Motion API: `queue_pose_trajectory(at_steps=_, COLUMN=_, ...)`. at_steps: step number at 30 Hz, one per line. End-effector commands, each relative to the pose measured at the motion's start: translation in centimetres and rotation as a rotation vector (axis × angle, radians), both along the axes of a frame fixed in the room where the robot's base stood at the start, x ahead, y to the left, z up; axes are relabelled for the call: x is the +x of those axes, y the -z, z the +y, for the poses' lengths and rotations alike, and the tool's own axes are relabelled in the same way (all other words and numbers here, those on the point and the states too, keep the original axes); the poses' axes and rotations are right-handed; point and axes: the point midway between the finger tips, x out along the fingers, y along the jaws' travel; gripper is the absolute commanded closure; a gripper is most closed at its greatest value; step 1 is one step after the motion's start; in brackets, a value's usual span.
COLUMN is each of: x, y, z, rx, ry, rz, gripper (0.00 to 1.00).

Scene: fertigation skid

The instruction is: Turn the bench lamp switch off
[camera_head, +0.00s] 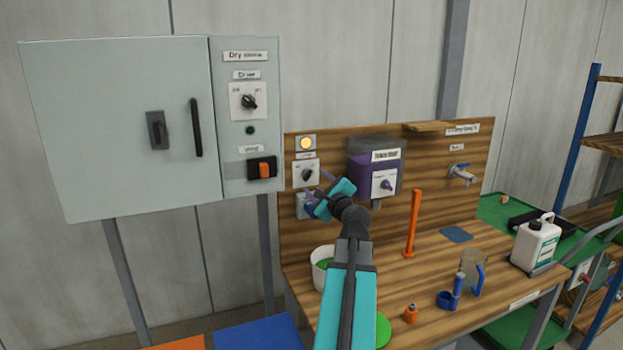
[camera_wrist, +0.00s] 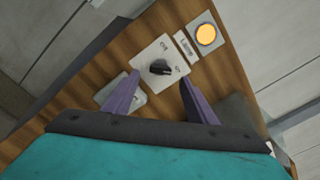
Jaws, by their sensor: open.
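The bench lamp switch (camera_head: 307,174) is a white plate with a black rotary knob on the wooden back panel. In the wrist view the knob (camera_wrist: 160,67) sits between two printed positions, with a "Lamp" label (camera_wrist: 186,45) beside the plate. The round lamp (camera_wrist: 206,34) next to it glows yellow-orange; it also shows in the head view (camera_head: 306,143) above the switch. My gripper (camera_head: 318,187) is in front of the switch. In the wrist view its two purple fingers (camera_wrist: 158,94) are apart, one to each side below the knob, with nothing between them.
A purple dosing unit (camera_head: 372,160) with its own knob is right of the switch. A grey cabinet (camera_head: 120,130) stands left. Another plate (camera_wrist: 118,92) lies near the left finger. The bench holds a white bucket (camera_head: 320,268), an orange post (camera_head: 412,225) and a white jug (camera_head: 535,243).

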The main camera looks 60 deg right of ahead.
Motion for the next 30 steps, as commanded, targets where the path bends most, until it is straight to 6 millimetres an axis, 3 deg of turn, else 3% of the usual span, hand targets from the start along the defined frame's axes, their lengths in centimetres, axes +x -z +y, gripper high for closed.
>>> queue_pose_trajectory(at_steps=12, x=3.0, y=-0.1, z=-2.3, rx=0.0, ry=0.001, rz=-0.001, gripper=0.48)
queue_pose_trajectory(at_steps=26, x=3.4, y=0.0, z=-2.6, rx=0.0, ry=0.001, rz=0.0, gripper=0.48)
queue_pose_trajectory(at_steps=30, x=3.4, y=0.0, z=-2.6, rx=0.0, ry=0.001, rz=0.0, gripper=0.7)
